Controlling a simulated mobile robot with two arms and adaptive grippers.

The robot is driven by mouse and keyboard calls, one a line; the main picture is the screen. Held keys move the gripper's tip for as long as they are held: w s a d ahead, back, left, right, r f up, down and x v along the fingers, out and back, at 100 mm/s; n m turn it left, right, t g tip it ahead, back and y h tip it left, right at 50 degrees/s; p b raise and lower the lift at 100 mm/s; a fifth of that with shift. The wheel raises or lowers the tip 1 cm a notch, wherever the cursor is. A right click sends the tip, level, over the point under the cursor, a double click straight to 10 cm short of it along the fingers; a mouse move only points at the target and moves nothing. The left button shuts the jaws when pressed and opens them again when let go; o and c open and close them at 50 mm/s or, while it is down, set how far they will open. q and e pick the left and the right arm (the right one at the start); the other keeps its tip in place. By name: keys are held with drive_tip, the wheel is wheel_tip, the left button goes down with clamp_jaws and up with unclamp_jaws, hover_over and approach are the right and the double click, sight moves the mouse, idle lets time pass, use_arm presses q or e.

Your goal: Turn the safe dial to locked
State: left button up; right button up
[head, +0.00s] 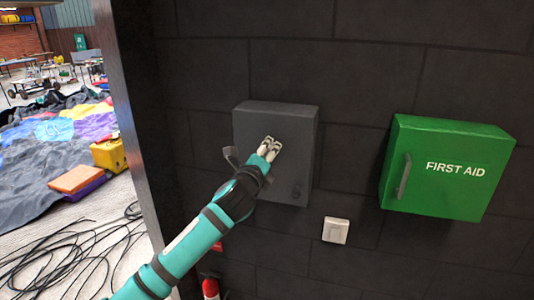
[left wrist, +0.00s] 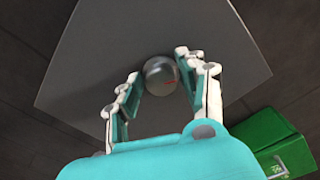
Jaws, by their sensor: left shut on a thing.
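The safe is a dark grey box (head: 276,118) on the black block wall, with its front door closed. In the left wrist view its grey face (left wrist: 110,40) fills the upper middle. My right gripper is not in view.
A green first aid cabinet (head: 447,168) hangs right of the safe, and a white switch (head: 336,230) sits below between them. A red extinguisher (head: 211,289) is low beside my arm. Black cables (head: 70,255) lie on the floor at left.

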use_arm(q)
drive_tip(key=n, duration=0.5)
drive_tip(key=shift+f+n, duration=0.1)
drive_tip(key=shift+n, duration=0.3)
idle(0.4)
drive_tip(key=o, duration=1.1)
drive_tip(key=shift+a, duration=0.1)
drive_tip(key=shift+s, duration=0.1)
drive_tip(key=v, duration=1.1)
drive_tip(key=shift+s+a, duration=0.1)
drive_tip(key=shift+s, duration=0.3)
